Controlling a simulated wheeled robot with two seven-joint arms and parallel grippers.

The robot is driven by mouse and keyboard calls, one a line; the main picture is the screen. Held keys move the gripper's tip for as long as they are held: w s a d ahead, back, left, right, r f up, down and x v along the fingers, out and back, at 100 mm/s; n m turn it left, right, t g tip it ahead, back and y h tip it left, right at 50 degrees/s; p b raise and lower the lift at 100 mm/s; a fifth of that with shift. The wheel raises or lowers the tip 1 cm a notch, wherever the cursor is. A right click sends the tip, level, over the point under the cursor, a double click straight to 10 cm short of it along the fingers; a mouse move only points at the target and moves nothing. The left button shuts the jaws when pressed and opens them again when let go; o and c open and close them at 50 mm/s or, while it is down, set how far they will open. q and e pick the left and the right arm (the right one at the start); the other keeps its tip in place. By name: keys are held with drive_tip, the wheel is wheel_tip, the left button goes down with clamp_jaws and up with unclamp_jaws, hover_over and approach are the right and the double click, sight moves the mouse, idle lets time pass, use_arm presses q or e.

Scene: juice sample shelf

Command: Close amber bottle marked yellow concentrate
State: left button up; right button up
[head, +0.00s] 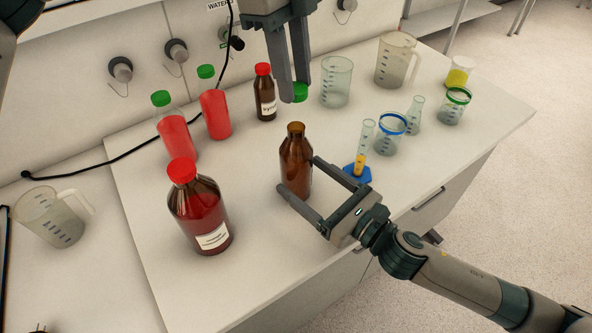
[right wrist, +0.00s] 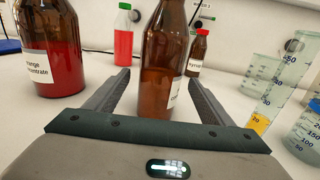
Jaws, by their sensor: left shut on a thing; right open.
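An amber bottle (head: 297,165) without a cap stands upright on the white bench in the head view. It also shows in the right wrist view (right wrist: 160,75), with its label mostly turned away and unreadable. My right gripper (head: 297,180) is open, its fingers on either side of the amber bottle low on its body. My left gripper (head: 293,92) is shut on a green cap (head: 300,92) and holds it above the bench, higher than and slightly behind the bottle's open mouth.
A large red-capped bottle (head: 201,208) stands left of the amber bottle. Green-capped red bottles (head: 215,113) and a small brown red-capped bottle (head: 265,95) stand behind. A cylinder with yellow liquid (head: 364,150) on a blue base is close at right, with beakers beyond.

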drive_tip(key=shift+x, duration=1.75)
drive_tip(key=c, duration=1.6)
use_arm(q)
hover_over(296, 127)
drive_tip(key=shift+w+a+f, duration=0.1)
drive_tip(key=shift+a+f, duration=0.05)
drive_tip(key=shift+f, duration=2.3)
drive_tip(key=shift+f, duration=0.9)
drive_tip(key=shift+f, duration=0.6)
